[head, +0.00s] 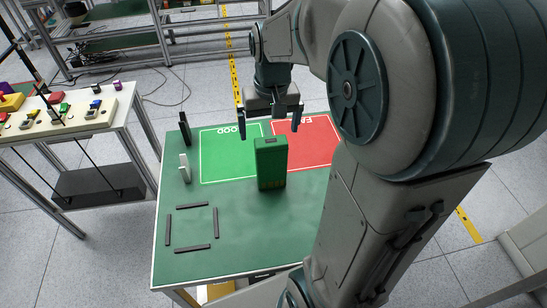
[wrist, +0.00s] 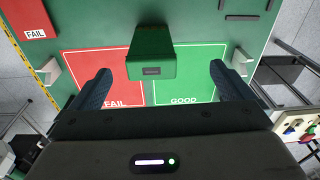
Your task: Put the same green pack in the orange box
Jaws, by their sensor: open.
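A green pack (head: 270,163) stands upright on the green table, near the lower edge of the green and red printed zones. It also shows in the wrist view (wrist: 152,55), its top facing the camera, with a small dark label. My gripper (head: 269,120) is open and empty at the pack's far side, close to its top in the picture. In the wrist view its two fingers (wrist: 160,70) are spread wider than the pack, with gaps on both sides. I cannot make out a clearly orange box; a red box marked FAIL (wrist: 30,18) shows at the wrist view's upper left.
The table (head: 240,235) has a black bar frame (head: 191,248) at lower left and small upright brackets (head: 185,167) on its left edge. A side table (head: 60,122) with coloured parts stands at left. The table's front middle is clear.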

